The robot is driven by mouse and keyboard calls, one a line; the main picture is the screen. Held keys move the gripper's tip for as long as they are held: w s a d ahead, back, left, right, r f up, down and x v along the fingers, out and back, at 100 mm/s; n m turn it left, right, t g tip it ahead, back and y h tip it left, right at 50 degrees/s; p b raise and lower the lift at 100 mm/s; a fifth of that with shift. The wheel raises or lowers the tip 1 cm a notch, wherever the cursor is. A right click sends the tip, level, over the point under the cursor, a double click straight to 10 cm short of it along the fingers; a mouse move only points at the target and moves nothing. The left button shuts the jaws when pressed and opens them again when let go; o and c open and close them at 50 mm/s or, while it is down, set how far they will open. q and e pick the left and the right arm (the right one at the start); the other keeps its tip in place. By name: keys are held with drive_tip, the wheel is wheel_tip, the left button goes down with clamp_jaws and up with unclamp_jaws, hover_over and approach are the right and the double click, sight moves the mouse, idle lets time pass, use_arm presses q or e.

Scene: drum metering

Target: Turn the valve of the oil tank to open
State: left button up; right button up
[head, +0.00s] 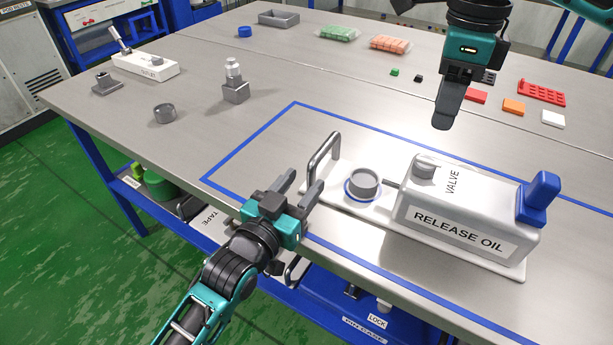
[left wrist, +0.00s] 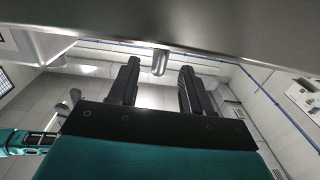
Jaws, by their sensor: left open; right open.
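The oil tank (head: 465,212) is a grey box on a white base plate inside a blue taped outline, labelled "VALVE" on top and "RELEASE OIL" on its side. A blue lever (head: 540,196) stands at its right end, and a round grey knob (head: 424,167) sits on top near "VALVE". A grey cup (head: 363,184) stands on the plate left of the tank. My left gripper (head: 300,187) is open and empty at the table's front edge, left of the plate's handle; its fingers (left wrist: 158,85) show apart in the left wrist view. My right gripper (head: 447,110) hangs above the table behind the tank, apart from it.
A grey handle (head: 322,160) rises at the plate's left end. Grey fittings (head: 235,85) and a white switch box (head: 146,66) stand at the left. Red, orange and white blocks (head: 513,106) lie behind the tank.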

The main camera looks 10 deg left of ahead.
use_arm(q)
drive_tip(key=shift+x, duration=1.45)
clamp_jaws()
idle(0.4)
